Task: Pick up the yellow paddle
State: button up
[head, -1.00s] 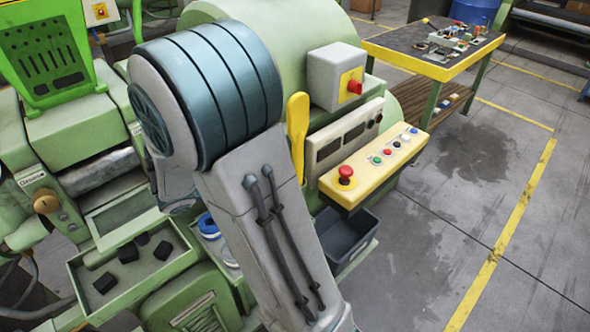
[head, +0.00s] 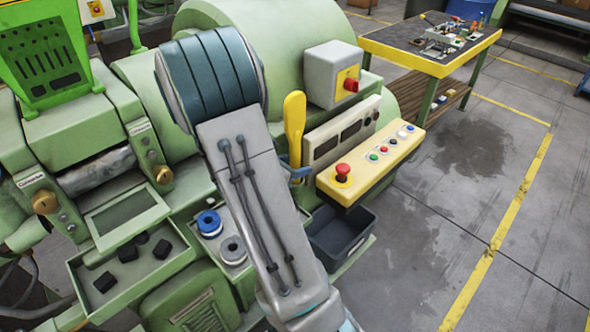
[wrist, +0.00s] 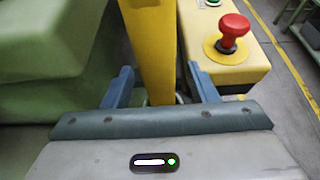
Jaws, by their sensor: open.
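The yellow paddle (head: 294,122) stands upright beside the control panel in the head view, and its lower part is hidden behind my arm. In the wrist view the paddle (wrist: 152,50) rises between the two blue fingers of my gripper (wrist: 160,85). The gripper is open, with a gap visible between the paddle and the fingers. In the head view one blue fingertip of my gripper (head: 297,172) shows at the paddle's lower part.
A yellow control panel with a red emergency button (head: 342,171) stands close to the right of the paddle. A grey box with a red switch (head: 334,75) is above it. A dark bin (head: 340,238) lies below. Green machine housing (head: 290,45) is behind.

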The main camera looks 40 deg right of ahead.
jog(key=shift+c, duration=0.3)
grip_shut()
jog(key=shift+r, duration=0.15)
